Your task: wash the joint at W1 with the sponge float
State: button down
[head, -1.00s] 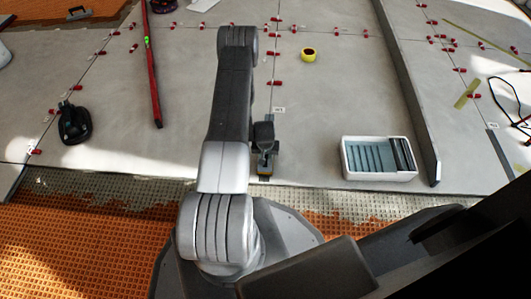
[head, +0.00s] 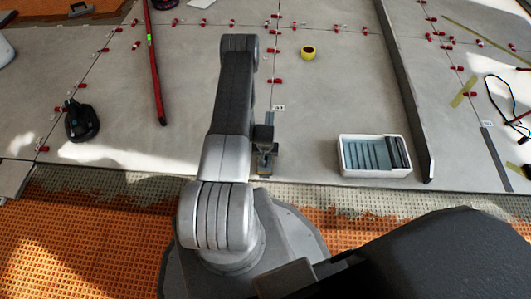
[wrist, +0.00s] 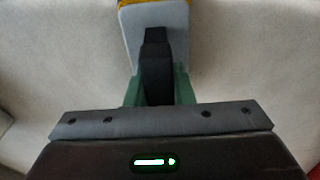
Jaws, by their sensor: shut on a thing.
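The sponge float (head: 264,168) is at the near end of my arm's reach in the head view, low over or on the grey tiles; I cannot tell if it touches. In the wrist view the float (wrist: 178,22) shows a pale grey-blue plate, a yellow sponge edge and a dark handle. My gripper (wrist: 158,92) is shut on that handle, with a green finger on each side. My gripper (head: 264,140) points down in the head view. A tile joint (head: 271,90) runs away from it beside a small white tag (head: 278,107), too small to read; my arm hides part of the joint.
A white wash tray (head: 343,158) with blue-grey slats stands to the right. A grey straightedge (head: 402,80) is right. Orange matting (head: 80,240) lies nearest.

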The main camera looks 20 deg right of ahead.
jog(key=shift+s, duration=0.15)
jog(key=shift+s+a+f+b, duration=0.1)
jog(key=shift+s+b, duration=0.2)
jog(key=shift+s+a+b, duration=0.25)
jog(key=shift+s+b, duration=0.05)
jog(key=shift+s, duration=0.15)
jog(key=shift+s+a+f+b, duration=0.1)
jog(key=shift+s+b, duration=0.15)
jog(key=shift+b, duration=0.35)
jog(key=b, duration=0.1)
jog(key=s+b, duration=0.1)
jog(key=b, duration=0.1)
jog(key=shift+s+a, duration=0.2)
jog(key=shift+a, duration=0.15)
jog(key=shift+s+r, duration=0.1)
jog(key=shift+r, duration=0.1)
jog(key=shift+r, duration=0.15)
jog(key=shift+r+p, duration=2.55)
jog(key=shift+r, duration=1.4)
